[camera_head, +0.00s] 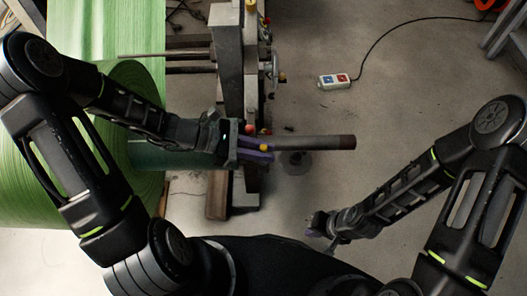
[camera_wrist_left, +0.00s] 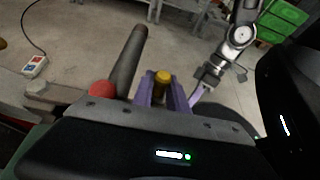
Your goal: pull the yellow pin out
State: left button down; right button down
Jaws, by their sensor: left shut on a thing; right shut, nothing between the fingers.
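The yellow pin (camera_wrist_left: 162,77) stands between the two purple fingers of my left gripper (camera_wrist_left: 164,92) in the left wrist view, which are shut on it. In the head view the pin's yellow top (camera_head: 264,147) shows beside the purple fingers of my left gripper (camera_head: 262,153), near the machine's metal frame. How deep the pin sits in its hole is hidden. My right gripper (camera_head: 318,224) is at the lower middle right of the head view, shut and empty, well away from the pin.
A dark bar (camera_head: 325,142) sticks out rightward beside the pin. A red knob (camera_head: 249,129) is close to my left gripper. A large green roll (camera_head: 125,85) is at the left. A cable with a control box (camera_head: 334,81) lies on the floor. Floor at right is mostly clear.

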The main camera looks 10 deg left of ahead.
aim_at(264, 146)
pick_arm(q)
jog(key=shift+r+p, duration=0.3)
dwell(0.5)
jog(key=shift+w+r+p, duration=0.15)
jog(key=shift+r+p, duration=2.85)
jog(key=shift+r, duration=0.2)
jog(key=w+a+r+n+t+y+p, duration=0.2)
jog(key=w+a+r+n+t+p, duration=0.2)
jog(key=w+a+r+p, duration=0.2)
jog(key=a+r+p, duration=0.2)
jog(key=a, duration=0.1)
jog(key=shift+w+a+t+p, duration=0.3)
jog(key=shift+a+t, duration=0.1)
